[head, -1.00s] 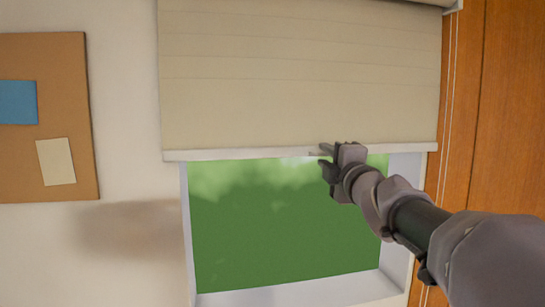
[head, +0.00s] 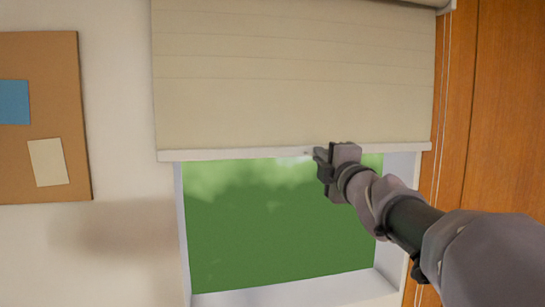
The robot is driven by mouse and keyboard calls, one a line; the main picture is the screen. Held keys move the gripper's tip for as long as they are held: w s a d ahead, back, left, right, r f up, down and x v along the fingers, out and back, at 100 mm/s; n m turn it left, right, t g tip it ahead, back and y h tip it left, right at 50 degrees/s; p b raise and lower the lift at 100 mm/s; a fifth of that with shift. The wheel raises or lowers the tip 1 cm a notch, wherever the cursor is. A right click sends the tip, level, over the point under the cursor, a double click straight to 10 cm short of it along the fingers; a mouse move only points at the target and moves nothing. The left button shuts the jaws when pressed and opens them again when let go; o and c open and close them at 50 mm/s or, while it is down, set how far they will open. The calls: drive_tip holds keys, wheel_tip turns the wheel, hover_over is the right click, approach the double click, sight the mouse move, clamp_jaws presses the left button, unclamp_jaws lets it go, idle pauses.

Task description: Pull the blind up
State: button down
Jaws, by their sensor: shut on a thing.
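The beige roller blind (head: 290,80) covers the upper part of the window (head: 270,225). Its pale bottom bar (head: 230,154) hangs level, with green showing through the glass below it. My gripper (head: 317,155) is at the bottom bar, a little right of its middle. It is shut on the bar's edge or a small tab there; the fingers hide the exact contact.
Pull cords (head: 440,110) hang at the blind's right side, beside a wooden panel (head: 505,120). A cork board (head: 60,110) with a blue and a cream paper is on the wall at left. The white sill (head: 290,293) runs below the window.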

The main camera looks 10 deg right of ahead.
drive_tip(key=shift+r, duration=0.15)
idle(0.5)
wheel_tip(320, 180, up, 21)
drive_tip(key=p, duration=1.8)
drive_tip(key=shift+p, duration=0.3)
drive_tip(key=c, duration=1.6)
unclamp_jaws()
drive_tip(key=shift+o, duration=0.2)
drive_tip(key=s+f+b, duration=0.1)
drive_tip(key=s+f, duration=0.1)
drive_tip(key=s, duration=1.5)
drive_tip(key=shift+s+b, duration=0.2)
drive_tip(key=shift+b, duration=0.1)
